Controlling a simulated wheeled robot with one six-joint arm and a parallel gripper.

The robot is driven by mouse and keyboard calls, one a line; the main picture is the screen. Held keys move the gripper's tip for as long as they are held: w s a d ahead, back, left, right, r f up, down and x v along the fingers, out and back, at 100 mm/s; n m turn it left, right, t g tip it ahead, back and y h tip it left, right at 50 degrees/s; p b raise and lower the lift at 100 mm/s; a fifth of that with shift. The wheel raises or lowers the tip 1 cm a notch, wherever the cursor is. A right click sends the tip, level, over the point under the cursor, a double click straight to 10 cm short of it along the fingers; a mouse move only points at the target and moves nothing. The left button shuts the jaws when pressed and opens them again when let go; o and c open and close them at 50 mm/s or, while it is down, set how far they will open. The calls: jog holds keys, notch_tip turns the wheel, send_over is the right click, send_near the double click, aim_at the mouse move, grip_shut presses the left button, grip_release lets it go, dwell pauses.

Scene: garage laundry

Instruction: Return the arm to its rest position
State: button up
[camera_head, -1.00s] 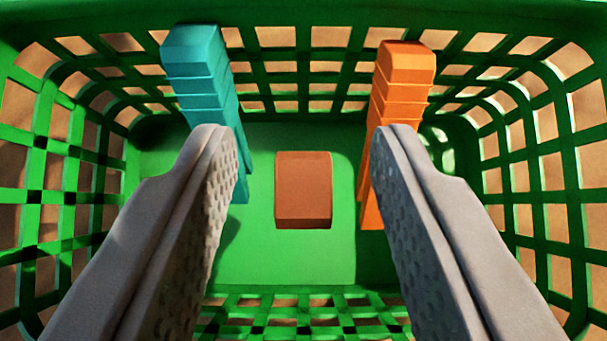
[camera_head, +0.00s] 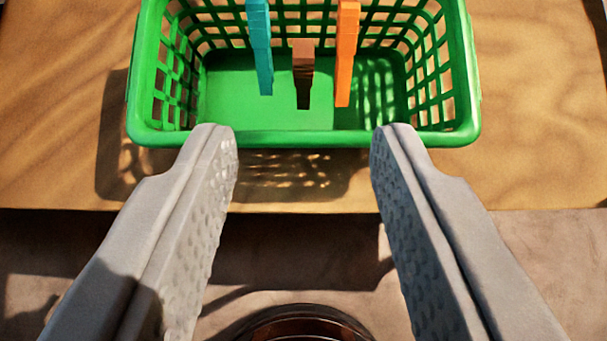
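My gripper (camera_head: 304,150) is open, its two grey fingers spread wide with nothing between them. It is above and on the near side of the green basket (camera_head: 290,139), apart from it. The basket stands on a wooden surface and holds a tall teal stack (camera_head: 261,50), a brown block or stack (camera_head: 303,75) in the middle and a tall orange stack (camera_head: 346,50) on the right. The basket's far rim is cut off by the top of the view.
The wooden tabletop (camera_head: 60,150) extends to both sides of the basket and is bare there. Its front edge runs below the basket, with a grey-brown floor (camera_head: 540,250) beyond it. A dark round object (camera_head: 305,325) shows at the bottom centre.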

jog(key=s+r+t, duration=0.4)
jog(key=s+r, duration=0.4)
jog(key=s, duration=0.5)
jog(key=s+r+t, duration=0.4)
jog(key=s+r, duration=0.5)
jog(key=s, duration=0.4)
jog(key=shift+s, duration=0.3)
dwell(0.4)
